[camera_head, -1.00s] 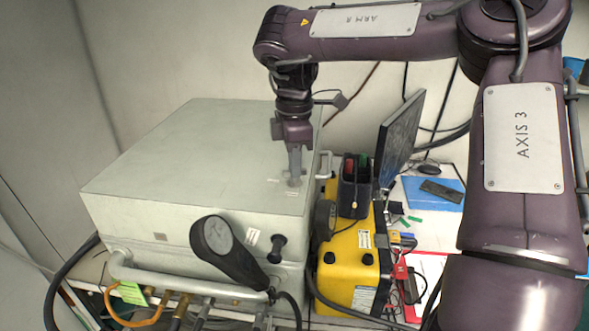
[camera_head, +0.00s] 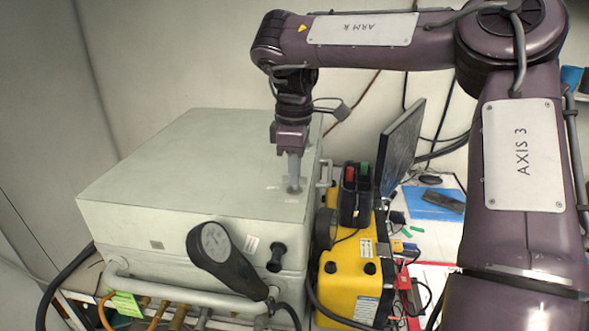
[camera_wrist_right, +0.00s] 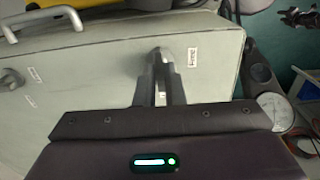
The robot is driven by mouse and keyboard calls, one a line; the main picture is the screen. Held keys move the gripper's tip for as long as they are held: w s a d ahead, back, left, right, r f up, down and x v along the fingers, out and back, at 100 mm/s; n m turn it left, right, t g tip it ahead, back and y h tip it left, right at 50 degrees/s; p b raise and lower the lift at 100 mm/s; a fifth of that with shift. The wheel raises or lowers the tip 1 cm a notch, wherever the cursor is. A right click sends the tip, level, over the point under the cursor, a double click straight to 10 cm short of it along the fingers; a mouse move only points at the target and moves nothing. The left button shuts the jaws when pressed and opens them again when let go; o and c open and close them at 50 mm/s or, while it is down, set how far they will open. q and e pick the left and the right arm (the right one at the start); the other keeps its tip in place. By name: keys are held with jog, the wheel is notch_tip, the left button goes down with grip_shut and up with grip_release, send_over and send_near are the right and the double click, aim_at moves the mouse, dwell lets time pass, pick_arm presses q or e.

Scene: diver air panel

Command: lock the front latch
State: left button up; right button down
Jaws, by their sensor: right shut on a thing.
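The pale grey air panel box (camera_head: 180,165) stands at the left of the head view, with a dark gauge (camera_head: 214,243) on its near side. My right gripper (camera_head: 293,186) points down onto the box's top face near its right edge. It is shut on the front latch, which is mostly hidden between the fingers. In the right wrist view the fingertips (camera_wrist_right: 163,58) meet near the box surface (camera_wrist_right: 105,75), beside a small white label (camera_wrist_right: 192,57). A second small fitting (camera_wrist_right: 10,80) with its own label shows at the left there. My left gripper is out of view.
A yellow case (camera_head: 345,275) with a dark holder (camera_head: 356,195) stands close to the box's right side. A metal handle (camera_head: 325,172) sticks out between them. A monitor (camera_head: 402,145) is behind. A pipe rail (camera_head: 180,290) and hoses run along the near side.

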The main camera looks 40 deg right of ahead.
jog(key=shift+r, duration=0.1)
jog(key=c, duration=1.5)
grip_release()
jog(key=shift+r, duration=0.2)
notch_tip(320, 180, up, 6)
jog(key=shift+r+p, duration=0.1)
jog(key=shift+p, duration=0.85)
jog(key=shift+r+p, duration=0.5)
jog(key=shift+p, duration=0.05)
jog(key=shift+d, duration=0.1)
